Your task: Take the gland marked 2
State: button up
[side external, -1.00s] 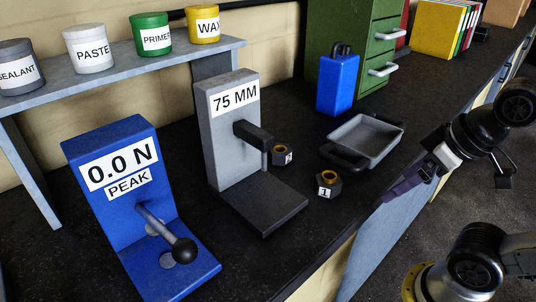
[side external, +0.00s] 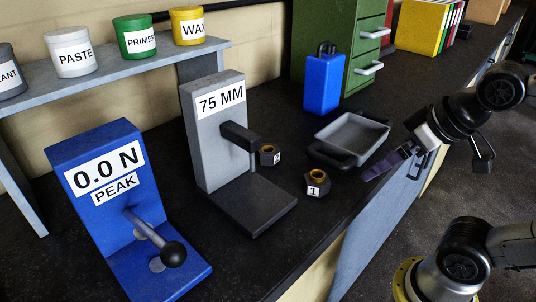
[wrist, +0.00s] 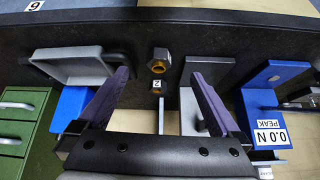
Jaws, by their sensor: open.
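The gland marked 2 (side external: 268,156) is a small dark piece with a brass-coloured top, at the tip of the 75 MM gauge's dark arm in the side view. I cannot tell whether it touches that arm. In the wrist view its white 2 label (wrist: 156,85) shows between my fingers. The gland marked 1 (side external: 317,184) is a dark hex piece with a brass ring, standing on the bench nearer the front edge. My gripper (side external: 373,174) has purple fingers, open and empty, right of both glands. In the wrist view my gripper (wrist: 160,76) spans wide around the gland area.
The grey 75 MM gauge (side external: 215,140) stands close left of gland 2. A grey tray (side external: 352,138) with dark handles lies right of the glands. A blue can (side external: 325,83) and green drawers (side external: 345,45) stand behind. A blue force tester (side external: 105,190) is at left.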

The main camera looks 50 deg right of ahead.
jog(key=w+r+m, duration=0.1)
jog(key=w+r, duration=0.4)
jog(key=w, duration=0.7)
jog(key=h, duration=0.1)
send_near(268, 148)
jog(key=f, duration=0.1)
jog(key=w+f, duration=0.1)
jog(key=shift+w+a+f+g, duration=0.25)
jog(key=shift+a+g, duration=0.15)
jog(key=shift+x, duration=3.05)
jog(key=shift+d, duration=0.1)
jog(key=shift+r, duration=0.1)
grip_shut()
jog(key=shift+r, duration=0.15)
